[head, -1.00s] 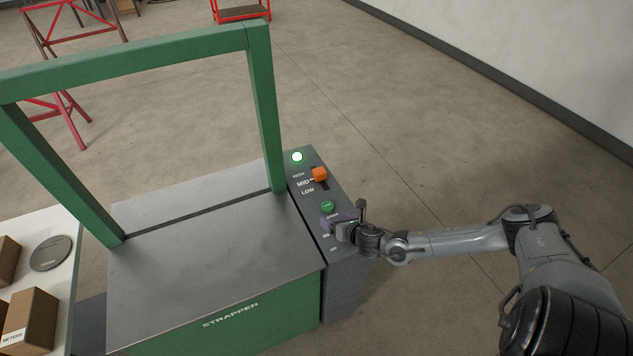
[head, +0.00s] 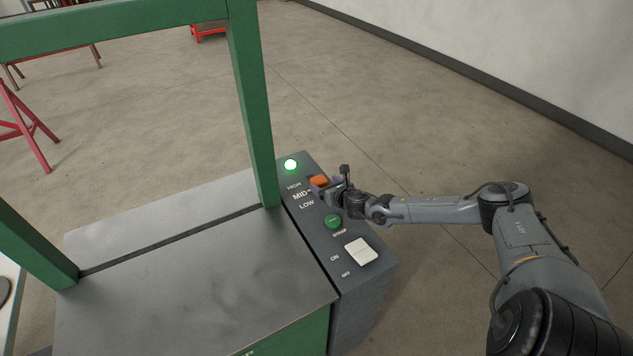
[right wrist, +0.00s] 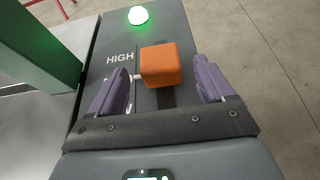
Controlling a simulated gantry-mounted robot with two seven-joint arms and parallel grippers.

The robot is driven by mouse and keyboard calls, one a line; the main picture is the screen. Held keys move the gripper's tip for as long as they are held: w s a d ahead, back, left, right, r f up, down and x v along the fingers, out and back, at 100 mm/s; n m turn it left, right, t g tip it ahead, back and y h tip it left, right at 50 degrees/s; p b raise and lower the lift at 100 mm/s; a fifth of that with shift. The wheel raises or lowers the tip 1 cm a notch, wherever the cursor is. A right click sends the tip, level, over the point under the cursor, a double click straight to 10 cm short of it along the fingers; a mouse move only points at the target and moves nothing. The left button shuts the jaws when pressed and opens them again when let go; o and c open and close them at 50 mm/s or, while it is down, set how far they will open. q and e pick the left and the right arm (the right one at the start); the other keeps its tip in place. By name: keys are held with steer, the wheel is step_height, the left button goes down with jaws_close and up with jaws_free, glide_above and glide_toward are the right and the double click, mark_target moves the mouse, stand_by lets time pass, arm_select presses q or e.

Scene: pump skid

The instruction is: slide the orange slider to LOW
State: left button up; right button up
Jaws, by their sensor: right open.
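The orange slider (head: 319,181) sits on the machine's grey control panel, and its mark lines up with the MID label in the head view. It also shows in the right wrist view as an orange block (right wrist: 160,65) beside the HIGH label, over a dark slot. My right gripper (head: 326,187) is at the slider. In the right wrist view its purple fingers (right wrist: 160,82) are open, one on each side of the slider, with gaps visible. The LOW label (head: 307,205) is nearer the green button. My left gripper is not in view.
On the panel are a lit green lamp (head: 291,165), a green STRAP button (head: 333,221) and a white ON/OFF rocker (head: 361,252). A green frame post (head: 254,110) stands close to the panel's left. The floor right of the panel is clear.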

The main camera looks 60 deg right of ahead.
mark_target(317, 179)
steer(key=b+x, duration=0.1)
steer(key=x, duration=0.5)
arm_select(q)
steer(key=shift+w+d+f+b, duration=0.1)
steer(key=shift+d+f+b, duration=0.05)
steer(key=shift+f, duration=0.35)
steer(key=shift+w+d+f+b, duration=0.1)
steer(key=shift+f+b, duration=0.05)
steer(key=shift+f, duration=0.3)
arm_select(e)
steer(key=shift+w+d, duration=0.2)
steer(key=shift+w, duration=0.25)
steer(key=shift+f, duration=0.1)
